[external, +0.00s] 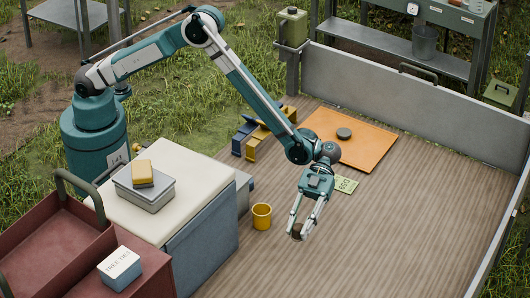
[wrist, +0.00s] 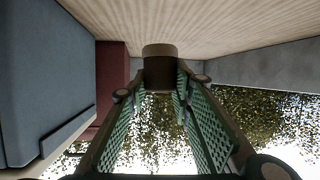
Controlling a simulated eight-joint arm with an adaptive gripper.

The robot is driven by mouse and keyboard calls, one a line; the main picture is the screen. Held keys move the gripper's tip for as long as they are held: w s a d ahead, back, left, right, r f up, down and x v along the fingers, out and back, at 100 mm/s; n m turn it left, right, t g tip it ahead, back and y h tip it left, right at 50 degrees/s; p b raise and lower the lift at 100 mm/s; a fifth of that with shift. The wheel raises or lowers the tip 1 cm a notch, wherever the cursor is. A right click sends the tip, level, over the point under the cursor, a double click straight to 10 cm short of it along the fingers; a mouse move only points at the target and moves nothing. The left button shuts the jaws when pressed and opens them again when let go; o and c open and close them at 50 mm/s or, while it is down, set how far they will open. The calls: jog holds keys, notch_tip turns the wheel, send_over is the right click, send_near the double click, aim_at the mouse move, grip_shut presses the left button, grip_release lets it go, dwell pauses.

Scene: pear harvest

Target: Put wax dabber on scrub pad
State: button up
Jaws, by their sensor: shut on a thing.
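My gripper (external: 298,228) is shut on a small dark brown cylinder, seemingly the wax dabber (external: 297,231), low over the wooden deck. In the wrist view the dabber (wrist: 158,70) sits between both fingertips, its flat end facing the deck; I cannot tell whether it touches the deck. A yellow-tan block, seemingly the scrub pad (external: 143,173), lies on a grey case (external: 145,194) on the cream-topped table at the left. The pad is well left of and higher than my gripper, and nothing lies on it.
A yellow cup (external: 262,216) stands on the deck left of my gripper. Behind it are blue and yellow bins (external: 252,143), an orange mat (external: 365,141) with a dark puck (external: 344,134), and a green card (external: 346,185). A red cart (external: 55,245) stands front left. The deck's right side is clear.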

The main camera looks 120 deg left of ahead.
jog(key=s+d+r+p, duration=0.1)
jog(key=s+d+r, duration=0.2)
jog(key=d+r, duration=0.3)
jog(key=s+d+r+p, duration=0.2)
jog(key=d+r, duration=0.1)
jog(key=r, duration=0.5)
notch_tip(320, 180, up, 30)
jog(key=m+g+p, duration=0.2)
jog(key=p, duration=0.6)
send_over(141, 168)
jog(key=shift+r, duration=0.15)
jog(key=shift+f, duration=2.95)
jog(key=shift+f+b, duration=0.35)
jog(key=shift+f, duration=1.7)
jog(key=shift+f, duration=0.15)
